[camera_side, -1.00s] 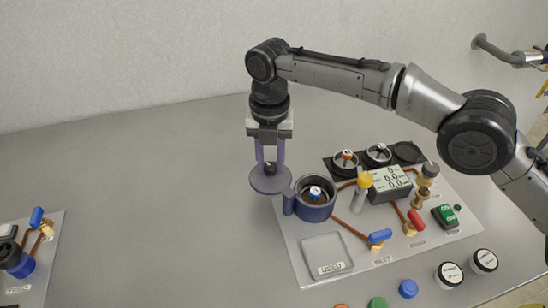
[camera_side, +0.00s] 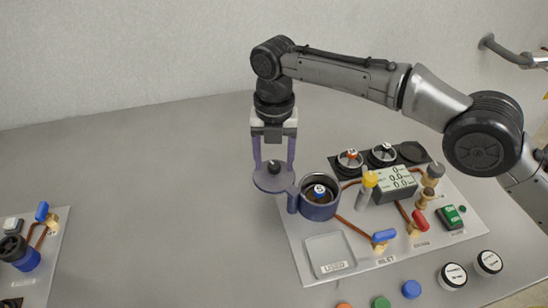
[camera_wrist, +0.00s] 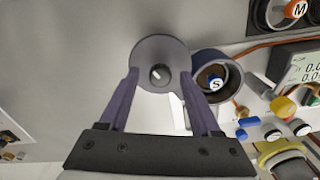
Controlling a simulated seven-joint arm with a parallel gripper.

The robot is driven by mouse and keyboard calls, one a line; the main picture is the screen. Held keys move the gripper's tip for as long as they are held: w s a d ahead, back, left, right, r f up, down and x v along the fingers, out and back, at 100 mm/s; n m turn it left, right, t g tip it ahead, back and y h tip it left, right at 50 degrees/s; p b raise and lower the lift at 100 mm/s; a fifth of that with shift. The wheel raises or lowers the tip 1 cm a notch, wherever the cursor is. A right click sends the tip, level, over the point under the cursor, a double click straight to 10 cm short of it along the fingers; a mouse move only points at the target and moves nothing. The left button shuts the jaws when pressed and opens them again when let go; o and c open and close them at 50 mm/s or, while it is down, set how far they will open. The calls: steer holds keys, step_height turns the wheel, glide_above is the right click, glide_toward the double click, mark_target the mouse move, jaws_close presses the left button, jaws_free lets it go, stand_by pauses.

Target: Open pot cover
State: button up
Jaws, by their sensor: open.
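The pot (camera_side: 319,208) is a dark blue cylinder on the board, and its mouth is uncovered. In the wrist view the cover (camera_wrist: 150,58) lies beyond the fingertips.
Right of the pot stand a yellow-topped post (camera_side: 368,185), a display (camera_side: 394,183), and blue (camera_side: 384,237) and red (camera_side: 418,220) valve handles. A square tray marked USED (camera_side: 329,253) lies in front.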

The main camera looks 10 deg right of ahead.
mark_target(275, 164)
steer(key=shift+r, duration=3.75)
steer(key=shift+d, duration=0.1)
